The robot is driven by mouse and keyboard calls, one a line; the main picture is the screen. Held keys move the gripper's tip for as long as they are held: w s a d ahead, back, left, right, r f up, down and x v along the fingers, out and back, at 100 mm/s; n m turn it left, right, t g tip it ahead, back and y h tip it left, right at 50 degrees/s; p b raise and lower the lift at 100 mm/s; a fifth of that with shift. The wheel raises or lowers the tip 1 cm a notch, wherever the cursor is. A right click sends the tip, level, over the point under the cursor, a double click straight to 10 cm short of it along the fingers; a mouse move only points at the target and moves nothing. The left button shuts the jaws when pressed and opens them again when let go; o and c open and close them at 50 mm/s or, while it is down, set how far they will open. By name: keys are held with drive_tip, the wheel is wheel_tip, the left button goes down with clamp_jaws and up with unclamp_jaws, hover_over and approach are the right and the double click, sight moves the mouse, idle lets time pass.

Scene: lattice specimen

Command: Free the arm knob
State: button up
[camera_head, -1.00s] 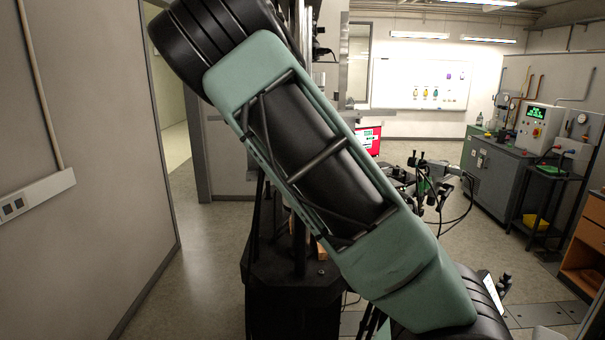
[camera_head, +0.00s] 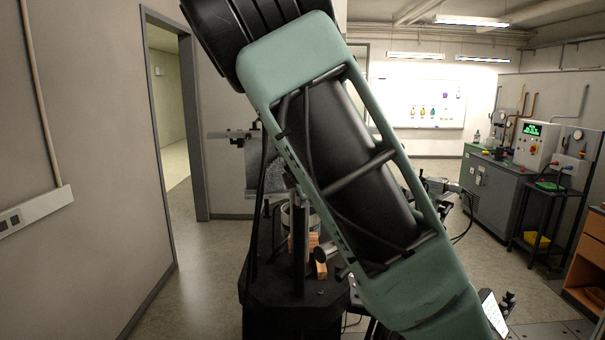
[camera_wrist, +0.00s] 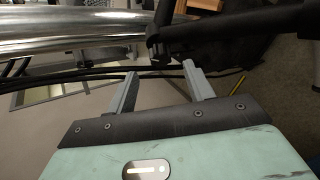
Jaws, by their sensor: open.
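In the wrist view, my gripper (camera_wrist: 161,82) is open, with two grey fingers apart and nothing between them. Just beyond the fingertips is a black fitting (camera_wrist: 160,42) joined to a thick black bar (camera_wrist: 240,24) running right. It may carry the arm knob, but I cannot tell for sure. A shiny metal cylinder (camera_wrist: 75,32) lies across the upper left, behind the fitting. In the head view, a black knob-like part (camera_head: 322,254) shows beside a vertical post (camera_head: 299,240). My green and black arm covers much of the stand, and my gripper is hidden there.
The post rises from a black many-sided stand (camera_head: 290,315) with wooden blocks (camera_head: 320,264) on it. A speckled grey panel (camera_head: 252,162) is behind. Thin black cables (camera_wrist: 90,76) cross near my fingertips. A cabinet (camera_head: 492,185) stands at right; the floor at left is clear.

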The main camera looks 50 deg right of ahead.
drive_tip(key=p+v, duration=0.1)
drive_tip(key=v, duration=1.1)
drive_tip(key=shift+s+a, duration=0.2)
drive_tip(key=shift+a, duration=0.05)
drive_tip(key=shift+r, duration=0.1)
idle(0.6)
